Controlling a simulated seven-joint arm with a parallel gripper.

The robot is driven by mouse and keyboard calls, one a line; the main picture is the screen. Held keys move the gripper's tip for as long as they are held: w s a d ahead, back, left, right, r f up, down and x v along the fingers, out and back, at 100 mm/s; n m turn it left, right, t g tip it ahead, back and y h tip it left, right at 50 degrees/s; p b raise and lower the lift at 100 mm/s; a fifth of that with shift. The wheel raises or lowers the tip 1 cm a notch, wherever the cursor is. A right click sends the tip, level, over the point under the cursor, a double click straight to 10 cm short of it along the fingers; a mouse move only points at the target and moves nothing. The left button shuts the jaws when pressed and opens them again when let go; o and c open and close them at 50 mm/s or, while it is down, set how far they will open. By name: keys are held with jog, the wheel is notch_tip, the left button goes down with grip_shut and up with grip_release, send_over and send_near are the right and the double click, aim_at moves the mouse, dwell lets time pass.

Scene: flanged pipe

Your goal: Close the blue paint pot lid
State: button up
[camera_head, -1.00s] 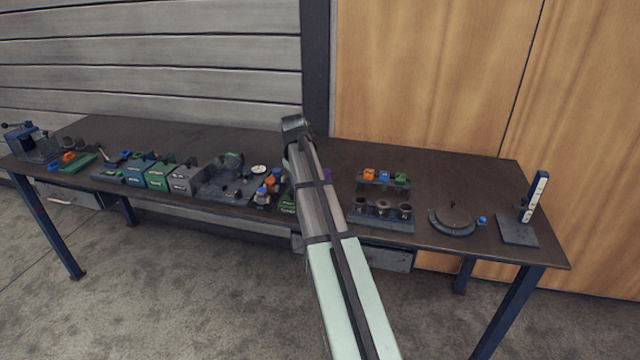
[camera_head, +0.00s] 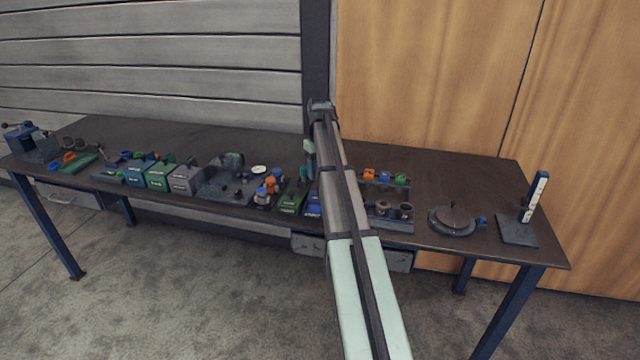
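A small rack (camera_head: 395,224) stands on the bench right of my arm, with dark round pots along its front; two show, and my arm hides its left part. Small coloured pieces stand behind them: orange (camera_head: 369,174), blue (camera_head: 384,176) and green (camera_head: 400,179). The blue piece looks like the blue lid, raised behind the middle pot (camera_head: 382,208), but it is too small to be sure. My arm reaches up across the bench to the left of these pots. My gripper's fingers cannot be made out; the arm hides them.
A round dark plate (camera_head: 452,221) and a stand with a blue-and-white upright (camera_head: 534,197) are to the right. Blue (camera_head: 139,173), green (camera_head: 161,177) and grey (camera_head: 186,180) boxes stand left. Blue and green items (camera_head: 291,203) lie beside my arm. The bench's back right is clear.

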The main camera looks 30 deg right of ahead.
jog(key=shift+f, duration=2.75)
jog(key=shift+c, duration=0.3)
grip_shut()
